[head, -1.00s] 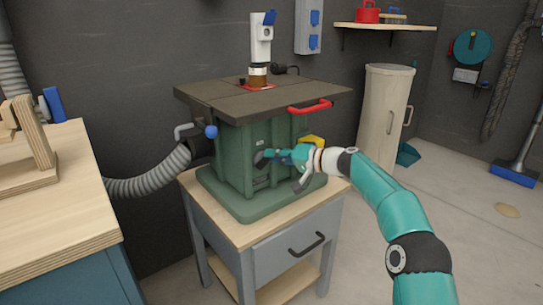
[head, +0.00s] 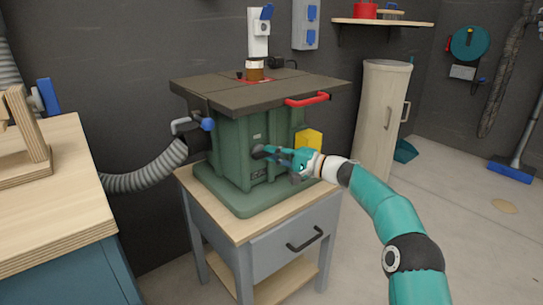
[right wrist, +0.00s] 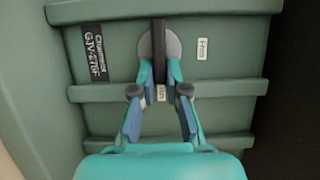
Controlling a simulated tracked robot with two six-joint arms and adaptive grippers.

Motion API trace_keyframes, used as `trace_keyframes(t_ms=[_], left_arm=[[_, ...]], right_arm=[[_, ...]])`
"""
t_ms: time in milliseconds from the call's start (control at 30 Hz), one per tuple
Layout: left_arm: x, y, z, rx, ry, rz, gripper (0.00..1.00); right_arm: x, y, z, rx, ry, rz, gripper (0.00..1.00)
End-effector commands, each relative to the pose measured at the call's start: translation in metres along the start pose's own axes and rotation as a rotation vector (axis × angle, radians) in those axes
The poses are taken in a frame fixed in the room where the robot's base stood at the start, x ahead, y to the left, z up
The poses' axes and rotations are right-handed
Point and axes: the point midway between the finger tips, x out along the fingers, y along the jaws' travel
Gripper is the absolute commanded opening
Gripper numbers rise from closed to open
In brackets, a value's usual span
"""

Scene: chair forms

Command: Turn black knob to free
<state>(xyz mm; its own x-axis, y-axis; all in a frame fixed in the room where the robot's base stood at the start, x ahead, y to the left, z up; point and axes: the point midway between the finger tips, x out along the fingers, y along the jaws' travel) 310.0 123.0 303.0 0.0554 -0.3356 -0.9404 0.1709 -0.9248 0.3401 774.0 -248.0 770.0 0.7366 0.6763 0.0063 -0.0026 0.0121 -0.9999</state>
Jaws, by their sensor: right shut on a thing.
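The black knob (right wrist: 158,50) is a narrow upright bar on a round grey disc, on the side of the green machine (head: 237,146). In the right wrist view its bar stands vertical, and small white labels sit to its right and just below it. My right gripper (right wrist: 159,72) is shut on the lower part of the knob, one finger on each side. In the head view my right gripper (head: 268,153) reaches the machine's front from the right, and the knob is mostly hidden there. My left gripper is not in view.
The machine stands on a wooden-topped cabinet (head: 301,212). Its dark table top (head: 215,95) with a red handle (head: 308,100) overhangs above my right gripper. A yellow part (head: 309,138) sits close to the gripper. A workbench (head: 45,195) is at left; open floor lies right.

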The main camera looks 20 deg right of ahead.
Motion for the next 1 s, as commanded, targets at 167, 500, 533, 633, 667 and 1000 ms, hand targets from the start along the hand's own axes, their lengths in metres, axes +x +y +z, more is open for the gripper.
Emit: trace_keyframes(t_ms=[167, 500, 533, 633, 667, 1000], left_arm=[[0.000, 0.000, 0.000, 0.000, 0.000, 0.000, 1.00], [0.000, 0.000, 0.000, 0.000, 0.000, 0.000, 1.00], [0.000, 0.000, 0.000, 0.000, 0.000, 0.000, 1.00], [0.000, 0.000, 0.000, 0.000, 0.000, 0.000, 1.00], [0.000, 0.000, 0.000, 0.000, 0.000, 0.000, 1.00], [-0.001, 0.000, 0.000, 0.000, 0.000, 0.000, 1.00]], right_arm=[[-0.002, 0.005, -0.003, 0.008, 0.006, 0.006, 0.00], [-0.001, 0.004, -0.002, 0.006, 0.004, 0.005, 0.39], [-0.001, 0.004, -0.002, 0.006, 0.004, 0.004, 0.39], [-0.001, 0.003, -0.001, 0.005, 0.003, 0.003, 0.39], [-0.001, 0.002, -0.001, 0.004, 0.003, 0.003, 0.39], [-0.017, 0.001, -0.001, 0.005, 0.003, 0.003, 0.39]])
